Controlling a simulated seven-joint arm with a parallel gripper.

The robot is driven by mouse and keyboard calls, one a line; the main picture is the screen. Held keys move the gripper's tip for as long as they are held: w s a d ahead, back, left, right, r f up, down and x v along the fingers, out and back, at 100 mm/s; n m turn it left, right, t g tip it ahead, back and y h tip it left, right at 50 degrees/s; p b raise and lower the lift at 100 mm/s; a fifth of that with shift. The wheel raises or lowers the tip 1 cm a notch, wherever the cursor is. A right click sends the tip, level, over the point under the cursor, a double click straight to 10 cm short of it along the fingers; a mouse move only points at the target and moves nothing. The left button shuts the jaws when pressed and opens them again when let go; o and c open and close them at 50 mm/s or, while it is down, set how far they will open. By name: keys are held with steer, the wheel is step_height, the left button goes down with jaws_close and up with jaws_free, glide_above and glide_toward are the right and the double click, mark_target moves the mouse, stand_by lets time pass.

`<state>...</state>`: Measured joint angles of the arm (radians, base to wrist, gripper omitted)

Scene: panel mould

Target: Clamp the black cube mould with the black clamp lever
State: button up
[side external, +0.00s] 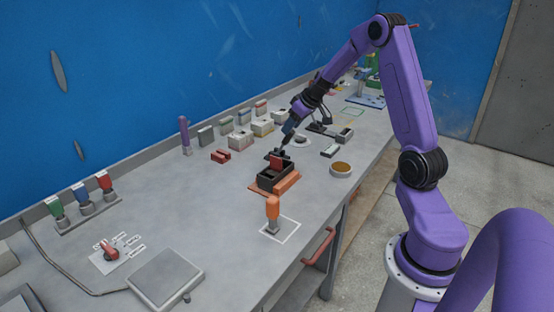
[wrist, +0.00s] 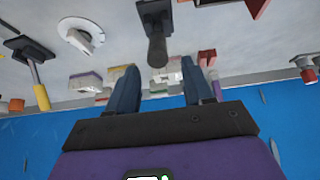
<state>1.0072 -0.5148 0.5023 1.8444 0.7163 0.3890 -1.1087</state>
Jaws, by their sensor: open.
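A black clamp lever (side external: 277,154) stands at the mould's far side. In the wrist view, a black lever with a rounded end (wrist: 157,50) points between my fingers. My gripper (side external: 285,146) is just above the lever; in the wrist view (wrist: 160,76) its two blue-grey fingers are apart, one on each side of the lever's end. Whether they touch it, I cannot tell.
A bowl (side external: 341,169) is right of the mould. An orange-handled tool (side external: 273,210) stands in front. A red part (side external: 221,156) and several pale moulds (side external: 263,127) are behind. A scale (side external: 165,278) lies at the front left. Bench left of the mould is clear.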

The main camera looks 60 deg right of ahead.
steer(key=shift+r, duration=2.9)
steer(key=s+a+n+g+y, duration=0.1)
steer(key=s+a+n+g, duration=0.2)
steer(key=a, duration=1.1)
steer(key=s+a+n+g+y, duration=0.1)
steer(key=s+a+n+y, duration=0.15)
steer(key=s+a, duration=0.75)
steer(key=s+a+n+h, duration=0.1)
steer(key=s+a+n, duration=0.1)
steer(key=s, duration=0.5)
steer(key=s+a+n+g+h, duration=0.1)
steer(key=s+a+n, duration=0.1)
steer(key=s+a, duration=0.3)
steer(key=s+a+f+n+g+h, duration=0.1)
steer(key=s+a+n, duration=0.2)
steer(key=s, duration=0.6)
steer(key=shift+a, duration=0.15)
